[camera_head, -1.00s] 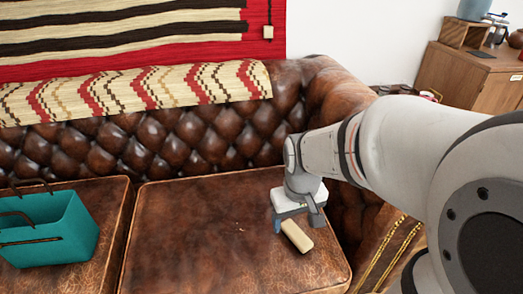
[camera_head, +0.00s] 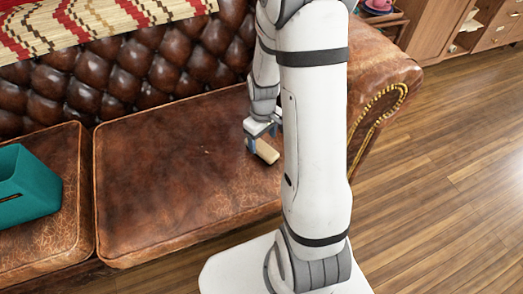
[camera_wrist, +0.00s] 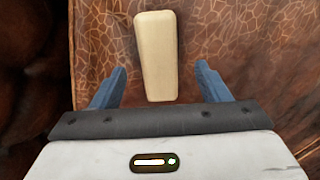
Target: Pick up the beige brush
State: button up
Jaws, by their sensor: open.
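The beige brush (camera_head: 267,152) lies on the right part of the brown leather sofa seat (camera_head: 170,185). In the wrist view the brush (camera_wrist: 156,55) is a long, pale block lying lengthwise ahead of my gripper. My gripper (camera_wrist: 161,80) is open, with one blue finger on each side of the brush's near end. Gaps show between the brush and both fingers. In the head view my gripper (camera_head: 250,142) is just above and beside the brush, and my arm hides the area to its right. Whether the fingers touch the seat cannot be told.
The tufted backrest (camera_head: 120,75) rises behind the seat, and the rolled armrest (camera_head: 385,75) is to the right. The middle of the seat is clear. Wooden floor (camera_head: 450,190) lies open at the right.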

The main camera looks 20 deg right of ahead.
aim_at(262, 146)
jog(key=f, duration=0.1)
jog(key=f+b, duration=0.1)
jog(key=f, duration=0.1)
jog(key=f+b, duration=0.1)
jog(key=shift+w+f, duration=0.3)
jog(key=shift+w, duration=0.05)
jog(key=shift+r, duration=0.1)
jog(key=shift+c, duration=0.6)
jog(key=c, duration=1.1)
notch_tip(262, 146, up, 10)
jog(key=p, duration=0.4)
